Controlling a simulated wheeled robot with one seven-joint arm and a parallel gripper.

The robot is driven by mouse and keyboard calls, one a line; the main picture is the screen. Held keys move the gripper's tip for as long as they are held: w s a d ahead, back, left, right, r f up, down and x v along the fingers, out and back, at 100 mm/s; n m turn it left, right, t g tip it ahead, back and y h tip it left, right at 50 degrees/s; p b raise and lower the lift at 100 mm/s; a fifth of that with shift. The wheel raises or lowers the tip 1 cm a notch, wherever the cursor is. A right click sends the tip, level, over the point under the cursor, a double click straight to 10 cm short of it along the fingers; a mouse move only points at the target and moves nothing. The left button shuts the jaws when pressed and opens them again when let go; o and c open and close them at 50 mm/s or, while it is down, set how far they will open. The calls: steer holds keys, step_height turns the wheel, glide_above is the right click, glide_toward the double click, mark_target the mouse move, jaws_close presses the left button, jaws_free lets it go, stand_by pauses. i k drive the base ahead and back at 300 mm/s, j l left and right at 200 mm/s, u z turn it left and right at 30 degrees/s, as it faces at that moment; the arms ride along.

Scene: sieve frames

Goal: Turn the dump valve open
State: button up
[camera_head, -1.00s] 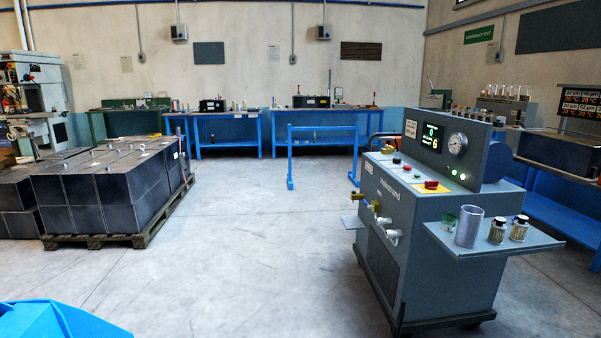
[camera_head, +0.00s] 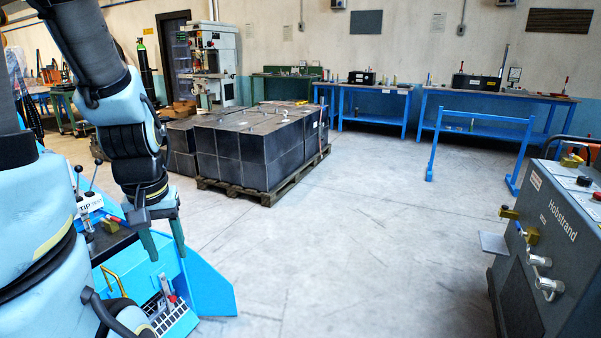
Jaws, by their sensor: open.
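A grey machine marked Hobstrand (camera_head: 560,225) stands at the right edge, partly cut off. Its left side carries brass valve fittings (camera_head: 527,233) with two silver taps, an upper one (camera_head: 538,260) and a lower one (camera_head: 548,284), below them. I cannot tell which fitting is the dump valve, or whether it is open. My gripper (camera_head: 163,248) hangs at the left, fingers pointing down, open with nothing seen between them. It appears in front of a blue machine, far left of the Hobstrand fittings and apart from them.
The blue machine (camera_head: 205,285) with levers and a TIP label fills the lower left. Dark blocks (camera_head: 255,150) sit on a wooden pallet (camera_head: 275,193). A blue stand (camera_head: 485,133) and benches are behind. The floor (camera_head: 390,240) between pallet and Hobstrand machine is clear.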

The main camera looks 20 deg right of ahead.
mark_target(572, 157)
steer(key=i+l+z, duration=0.25)
steer(key=l+z, duration=0.15)
steer(key=i+l+z, duration=0.55)
steer(key=z, duration=0.25)
steer(key=i+z, duration=0.55)
steer(key=i, duration=1.8)
